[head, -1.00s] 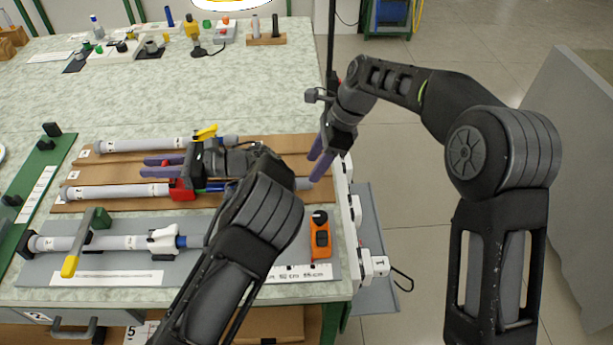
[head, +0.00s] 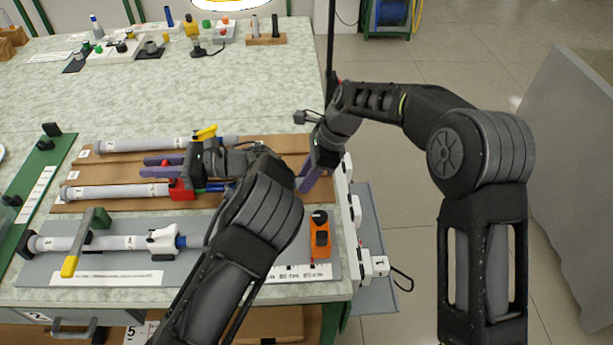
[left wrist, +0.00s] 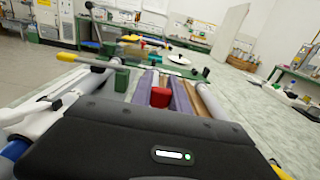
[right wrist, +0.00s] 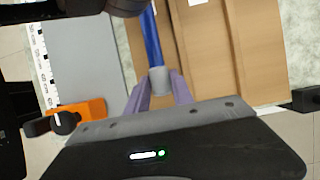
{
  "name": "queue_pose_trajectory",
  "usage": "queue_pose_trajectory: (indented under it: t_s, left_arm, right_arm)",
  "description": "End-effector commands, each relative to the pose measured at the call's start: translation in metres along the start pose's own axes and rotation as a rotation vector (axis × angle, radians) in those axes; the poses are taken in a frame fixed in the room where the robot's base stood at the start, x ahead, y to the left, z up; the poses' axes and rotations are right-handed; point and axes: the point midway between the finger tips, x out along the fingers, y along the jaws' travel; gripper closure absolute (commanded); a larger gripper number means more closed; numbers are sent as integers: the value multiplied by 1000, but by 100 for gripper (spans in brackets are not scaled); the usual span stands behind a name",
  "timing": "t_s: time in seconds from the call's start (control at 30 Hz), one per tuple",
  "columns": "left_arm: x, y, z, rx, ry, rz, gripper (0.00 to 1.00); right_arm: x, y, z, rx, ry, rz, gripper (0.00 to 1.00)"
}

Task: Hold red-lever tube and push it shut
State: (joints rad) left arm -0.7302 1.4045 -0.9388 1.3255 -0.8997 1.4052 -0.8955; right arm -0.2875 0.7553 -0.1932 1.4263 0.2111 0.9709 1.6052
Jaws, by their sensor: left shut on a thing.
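The red-lever tube (head: 115,192) lies on the brown board, a pale grey tube with a red lever part (head: 182,190) and a blue rod running right. My left gripper (head: 163,167) is shut on it, and its purple fingers flank the red part (left wrist: 160,97) in the left wrist view. My right gripper (head: 307,187) is open at the rod's right end. In the right wrist view its fingers (right wrist: 159,92) stand apart near the grey end cap (right wrist: 158,80) of the blue rod (right wrist: 152,38). I cannot tell whether they touch the cap.
A yellow-lever tube (head: 140,145) lies behind on the brown board. A white-lever tube (head: 125,242) lies in front on a grey mat. An orange block with a black knob (head: 320,240) stands near the right table edge. The table behind the boards is largely clear.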

Motion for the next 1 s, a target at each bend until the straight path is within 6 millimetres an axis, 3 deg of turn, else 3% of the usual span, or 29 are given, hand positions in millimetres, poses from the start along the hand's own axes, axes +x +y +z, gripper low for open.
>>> queue_pose_trajectory:
  t_s: [0.3, 1.0]
  left_arm:
    - [0, 0, 0, 0, 0, 0, 100]
    - [0, 0, 0, 0, 0, 0, 100]
  right_arm:
    - [0, 0, 0, 0, 0, 0, 100]
    - [0, 0, 0, 0, 0, -1, 100]
